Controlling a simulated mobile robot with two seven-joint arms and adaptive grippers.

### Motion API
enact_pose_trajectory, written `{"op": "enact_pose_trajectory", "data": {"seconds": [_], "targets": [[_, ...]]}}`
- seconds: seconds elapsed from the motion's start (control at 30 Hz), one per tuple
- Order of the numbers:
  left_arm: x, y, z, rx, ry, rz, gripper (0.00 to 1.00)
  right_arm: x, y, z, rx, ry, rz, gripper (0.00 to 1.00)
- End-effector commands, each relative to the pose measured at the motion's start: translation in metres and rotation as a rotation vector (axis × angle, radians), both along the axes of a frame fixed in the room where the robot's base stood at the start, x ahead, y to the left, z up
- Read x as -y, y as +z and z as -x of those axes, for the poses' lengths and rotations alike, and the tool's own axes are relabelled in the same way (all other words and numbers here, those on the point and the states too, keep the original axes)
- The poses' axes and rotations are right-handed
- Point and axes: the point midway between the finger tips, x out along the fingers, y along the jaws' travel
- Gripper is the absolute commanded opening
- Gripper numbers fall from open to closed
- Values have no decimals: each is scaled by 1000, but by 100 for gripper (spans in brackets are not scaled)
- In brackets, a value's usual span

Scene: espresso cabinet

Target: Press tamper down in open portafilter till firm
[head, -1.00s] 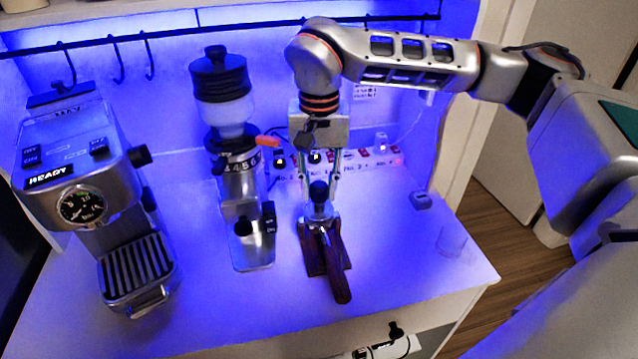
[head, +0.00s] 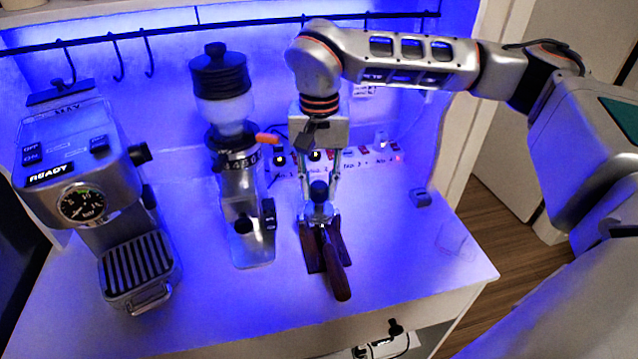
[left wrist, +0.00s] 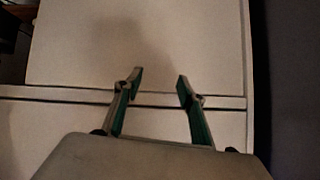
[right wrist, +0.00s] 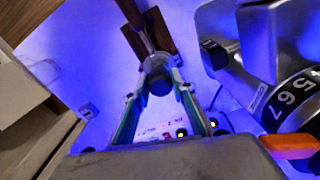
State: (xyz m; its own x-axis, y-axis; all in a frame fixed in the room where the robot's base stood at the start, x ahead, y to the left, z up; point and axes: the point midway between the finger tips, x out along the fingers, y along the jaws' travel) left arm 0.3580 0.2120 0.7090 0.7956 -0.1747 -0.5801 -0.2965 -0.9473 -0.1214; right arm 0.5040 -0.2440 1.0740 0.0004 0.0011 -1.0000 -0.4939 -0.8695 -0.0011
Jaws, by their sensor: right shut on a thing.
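The tamper, with a dark round knob (head: 319,190) and a metal base, stands upright at the portafilter's basket. Its knob also shows in the right wrist view (right wrist: 158,84). My right gripper (head: 320,205) comes from above and is shut on the tamper, one finger on each side. The portafilter's dark wooden handle (head: 335,265) points toward the front of the counter; its basket is mostly hidden by the tamper and fingers. It rests on a wooden stand (head: 311,250). My left gripper (left wrist: 160,78) is open and empty, in front of pale cabinet panels.
A grinder (head: 240,190) stands left of the portafilter, its orange-tipped part close to my right gripper. The espresso machine (head: 85,190) is at the far left. A switch panel (head: 350,160) lies behind, and a clear cup (head: 455,243) stands to the right. The front counter is clear.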

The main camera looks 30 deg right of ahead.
Motion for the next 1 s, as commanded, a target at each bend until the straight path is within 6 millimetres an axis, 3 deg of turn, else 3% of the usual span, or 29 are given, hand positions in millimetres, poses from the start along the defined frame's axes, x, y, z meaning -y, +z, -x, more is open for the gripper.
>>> {"op": "enact_pose_trajectory", "data": {"seconds": [1.0], "targets": [[0,0,0,0,0,0,40,0,-5,0,0,0,0,0]]}}
